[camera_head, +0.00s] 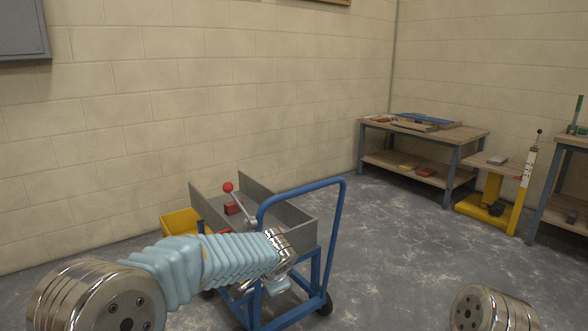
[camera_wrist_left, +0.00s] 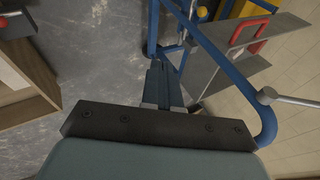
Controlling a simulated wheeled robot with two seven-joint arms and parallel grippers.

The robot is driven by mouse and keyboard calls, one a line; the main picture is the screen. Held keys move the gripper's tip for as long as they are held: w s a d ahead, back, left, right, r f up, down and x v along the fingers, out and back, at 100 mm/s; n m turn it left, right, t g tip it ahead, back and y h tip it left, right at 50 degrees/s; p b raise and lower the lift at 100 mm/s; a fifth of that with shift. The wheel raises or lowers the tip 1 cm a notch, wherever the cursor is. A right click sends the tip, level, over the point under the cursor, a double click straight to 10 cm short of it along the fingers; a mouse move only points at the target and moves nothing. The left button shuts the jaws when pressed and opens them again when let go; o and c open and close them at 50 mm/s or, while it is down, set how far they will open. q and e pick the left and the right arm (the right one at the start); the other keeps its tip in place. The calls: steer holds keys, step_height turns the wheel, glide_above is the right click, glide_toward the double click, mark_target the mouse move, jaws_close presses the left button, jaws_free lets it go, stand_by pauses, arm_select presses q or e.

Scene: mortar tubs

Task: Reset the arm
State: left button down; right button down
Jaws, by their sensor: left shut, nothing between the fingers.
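My left arm, in a pale blue ribbed sleeve, reaches from the lower left to the middle of the head view. It ends in front of a blue-framed cart (camera_head: 333,238) with a grey open box on top. My left gripper (camera_wrist_left: 160,66) shows in the wrist view, with its dark fingers together and nothing between them. There it lies beside the cart's curved blue handle (camera_wrist_left: 222,66); I cannot tell whether they touch. In the head view the cart hides nothing of the arm, but the arm covers part of the cart. My right gripper is out of view.
A lever with a red knob (camera_head: 228,187) rises from the cart's box, near a red item (camera_head: 233,208). A yellow bin (camera_head: 180,221) sits at its left. A workbench (camera_head: 452,150) and a yellow lift (camera_head: 490,211) stand at the right. Grey floor (camera_head: 400,255) is open between.

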arm_select(q)
steer(key=s+a+f+n+g+h, duration=0.1)
steer(key=s+f+n+g+h, duration=0.35)
steer(key=f, duration=1.05)
steer(key=s+a+f+n, duration=0.2)
steer(key=s+f+n, duration=0.2)
steer(key=s+f, duration=0.5)
steer(key=s+a+f+n+g+h, duration=0.1)
steer(key=s+f+n, duration=0.4)
steer(key=s, duration=1.2)
step_height(320, 180, down, 4)
steer(key=shift+s+a+f, duration=0.15)
steer(key=shift+s+a, duration=0.05)
steer(key=shift+a, duration=0.2)
steer(key=shift+n, duration=0.25)
